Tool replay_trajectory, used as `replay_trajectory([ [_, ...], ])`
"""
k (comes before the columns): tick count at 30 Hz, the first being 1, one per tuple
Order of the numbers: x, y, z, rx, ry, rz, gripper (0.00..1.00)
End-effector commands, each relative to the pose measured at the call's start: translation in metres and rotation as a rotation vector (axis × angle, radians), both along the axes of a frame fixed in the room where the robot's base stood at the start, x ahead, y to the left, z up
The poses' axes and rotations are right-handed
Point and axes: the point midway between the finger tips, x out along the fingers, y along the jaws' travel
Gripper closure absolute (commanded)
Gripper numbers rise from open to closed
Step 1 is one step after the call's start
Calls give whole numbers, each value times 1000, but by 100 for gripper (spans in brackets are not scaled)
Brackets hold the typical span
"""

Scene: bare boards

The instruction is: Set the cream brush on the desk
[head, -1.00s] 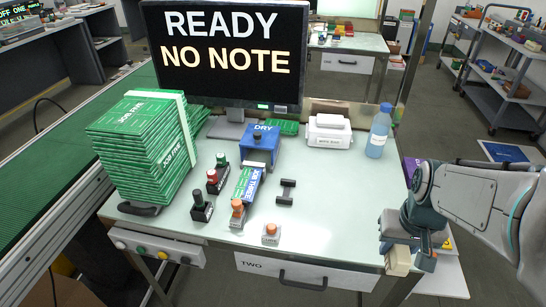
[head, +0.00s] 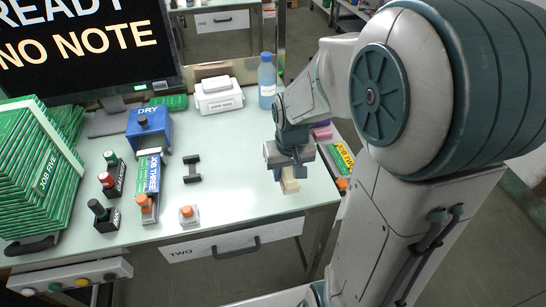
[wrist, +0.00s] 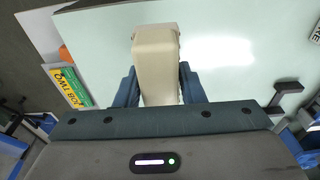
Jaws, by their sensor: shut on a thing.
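My gripper (head: 289,168) is shut on the cream brush (head: 289,182), a small cream block pointing down from the jaws. In the head view it is over the right end of the pale desk (head: 235,158). In the wrist view the cream brush (wrist: 156,62) stands out between the two dark fingers, with the pale desk top (wrist: 225,50) beyond it. I cannot tell whether the brush touches the desk or hangs just above it.
A white box (head: 218,97) and a blue bottle (head: 267,80) stand at the back. A black handle-shaped piece (head: 192,169), an orange-topped stamp (head: 188,215) and a blue DRY box (head: 149,128) are left of the gripper. Desk between is clear.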

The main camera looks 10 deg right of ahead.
Motion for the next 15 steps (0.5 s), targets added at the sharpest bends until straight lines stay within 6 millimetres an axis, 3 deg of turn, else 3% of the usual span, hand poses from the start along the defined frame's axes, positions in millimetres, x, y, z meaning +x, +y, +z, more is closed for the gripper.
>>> replay_trajectory([
  [6, 24, 6, -15, 1, 0, 0, 82],
  [10, 27, 7, -20, 0, 1, 0, 82],
  [15, 26, 7, -46, 0, 4, 0, 82],
])
